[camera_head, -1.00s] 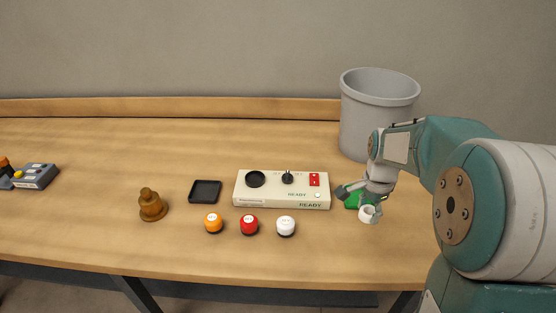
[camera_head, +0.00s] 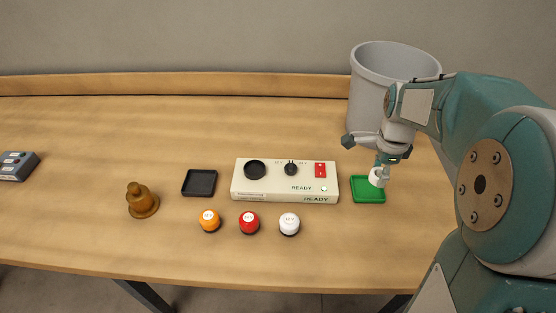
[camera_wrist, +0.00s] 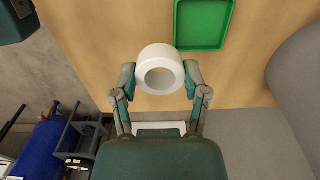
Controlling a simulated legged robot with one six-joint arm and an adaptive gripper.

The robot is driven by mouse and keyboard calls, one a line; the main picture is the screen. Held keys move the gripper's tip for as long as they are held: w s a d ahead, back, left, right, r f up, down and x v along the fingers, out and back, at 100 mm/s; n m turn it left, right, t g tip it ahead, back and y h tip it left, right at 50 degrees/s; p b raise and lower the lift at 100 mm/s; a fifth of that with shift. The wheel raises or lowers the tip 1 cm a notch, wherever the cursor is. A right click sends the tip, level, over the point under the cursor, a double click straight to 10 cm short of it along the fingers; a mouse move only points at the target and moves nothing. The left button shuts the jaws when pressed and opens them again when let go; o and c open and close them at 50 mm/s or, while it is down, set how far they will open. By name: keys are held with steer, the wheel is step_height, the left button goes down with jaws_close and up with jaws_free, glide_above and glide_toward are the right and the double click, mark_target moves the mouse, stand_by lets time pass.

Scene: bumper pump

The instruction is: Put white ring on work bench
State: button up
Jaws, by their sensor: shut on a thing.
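The white ring (camera_wrist: 160,69) is between the two fingers of my gripper (camera_wrist: 160,80) in the wrist view, and the fingers are shut on it from both sides. In the head view the ring (camera_head: 377,178) shows small below my gripper (camera_head: 382,168), in front of the right part of the green tray (camera_head: 369,196). I cannot tell exactly how high it is above the work bench (camera_head: 330,250). In the wrist view the green tray (camera_wrist: 204,46) lies beyond the ring to the upper right, and bare bench wood surrounds it.
A grey bin (camera_head: 372,85) stands behind my gripper. A white control box (camera_head: 285,183) is left of the green tray. The bench front right is clear.

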steer(key=w+d+f, duration=0.2)
steer(key=d+f, duration=0.2)
steer(key=d, duration=0.5)
glide_above(409, 199)
steer(key=a, duration=0.2)
steer(key=f, duration=0.4)
steer(key=shift+s+d+f, duration=0.15)
steer(key=shift+d, duration=0.1)
steer(key=shift+w+d+f, duration=0.2)
steer(key=shift+d+f, duration=0.45)
steer(key=shift+f, duration=0.1)
steer(key=shift+d+f, duration=0.1)
steer(key=shift+f, duration=1.5)
steer(key=o, duration=1)
steer(key=shift+f, duration=0.1)
